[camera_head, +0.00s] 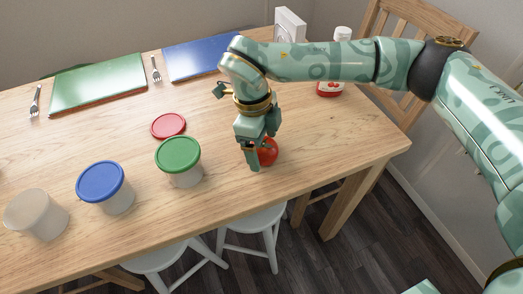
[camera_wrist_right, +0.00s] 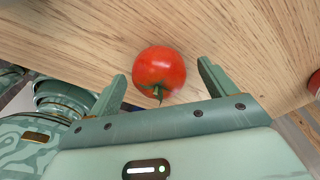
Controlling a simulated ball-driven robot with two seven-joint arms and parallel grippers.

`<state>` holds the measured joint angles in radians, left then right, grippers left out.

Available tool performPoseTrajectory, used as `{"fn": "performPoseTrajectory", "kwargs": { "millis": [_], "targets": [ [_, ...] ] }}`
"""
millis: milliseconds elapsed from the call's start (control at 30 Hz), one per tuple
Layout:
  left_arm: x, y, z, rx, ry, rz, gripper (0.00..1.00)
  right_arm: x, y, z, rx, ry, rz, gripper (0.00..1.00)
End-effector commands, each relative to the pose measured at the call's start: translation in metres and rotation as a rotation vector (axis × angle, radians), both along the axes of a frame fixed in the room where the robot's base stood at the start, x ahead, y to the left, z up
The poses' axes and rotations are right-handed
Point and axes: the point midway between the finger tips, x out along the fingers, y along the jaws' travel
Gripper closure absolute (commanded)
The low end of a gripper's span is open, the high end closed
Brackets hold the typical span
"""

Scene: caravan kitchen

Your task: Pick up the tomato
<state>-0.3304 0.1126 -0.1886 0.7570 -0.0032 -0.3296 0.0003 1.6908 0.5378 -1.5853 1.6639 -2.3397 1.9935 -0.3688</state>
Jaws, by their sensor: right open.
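The red tomato (camera_head: 269,152) sits on the wooden table (camera_head: 320,150) near its front edge, partly hidden behind my right gripper (camera_head: 257,155) in the head view. In the right wrist view the whole tomato (camera_wrist_right: 160,70) shows, with its green stem toward the gripper. My right gripper also shows in the wrist view (camera_wrist_right: 162,85). Its two fingers are spread apart, with the tomato between or just beyond their tips; I cannot tell whether either touches it. My left gripper is not in view.
Green-lidded (camera_head: 180,160), blue-lidded (camera_head: 105,187) and pale (camera_head: 36,214) containers stand left of the gripper. A red lid (camera_head: 168,125) lies behind them. A red-labelled bottle (camera_head: 331,87) stands at the back right. Green (camera_head: 98,83) and blue (camera_head: 201,57) mats lie at the back. White stools (camera_head: 257,225) stand below the front edge.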

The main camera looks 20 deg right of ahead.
Motion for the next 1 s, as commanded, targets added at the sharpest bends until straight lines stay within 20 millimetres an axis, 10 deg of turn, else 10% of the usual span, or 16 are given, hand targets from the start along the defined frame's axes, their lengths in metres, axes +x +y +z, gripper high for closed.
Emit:
{"fn": "performPoseTrajectory", "kwargs": {
  "millis": [267,433,1000],
  "targets": [
    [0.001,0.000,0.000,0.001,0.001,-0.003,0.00,0.000,0.000,-0.001,0.001,-0.003,0.000,0.19],
    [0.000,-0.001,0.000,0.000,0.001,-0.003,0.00,0.000,0.000,-0.002,0.001,-0.003,0.000,0.66],
    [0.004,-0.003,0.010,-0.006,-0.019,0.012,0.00,0.000,0.000,0.032,-0.001,-0.010,0.003,0.67]
  ]
}}
